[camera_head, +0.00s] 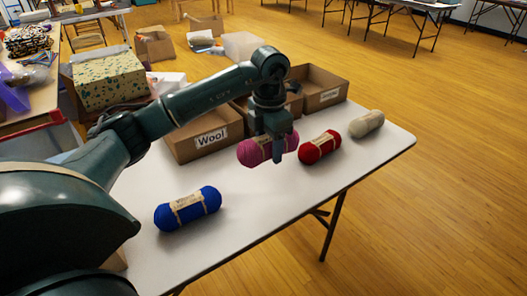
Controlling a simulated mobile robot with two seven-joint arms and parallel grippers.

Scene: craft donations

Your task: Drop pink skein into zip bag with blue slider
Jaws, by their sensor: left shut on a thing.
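The pink skein (250,153) is a magenta roll with a paper band. My left gripper (277,152) points down over the white table and is shut on the skein, with a finger across its right part. The skein is in front of the cardboard boxes, left of the red skein; I cannot tell how far it is above the table. I cannot make out a zip bag with a blue slider. My right gripper is not in view.
On the white table (250,215) lie a blue skein (188,208), a red skein (319,147) and a cream skein (366,124). A box labelled "Wool" (185,152) and other open boxes (318,90) line the back. The table's front middle is clear.

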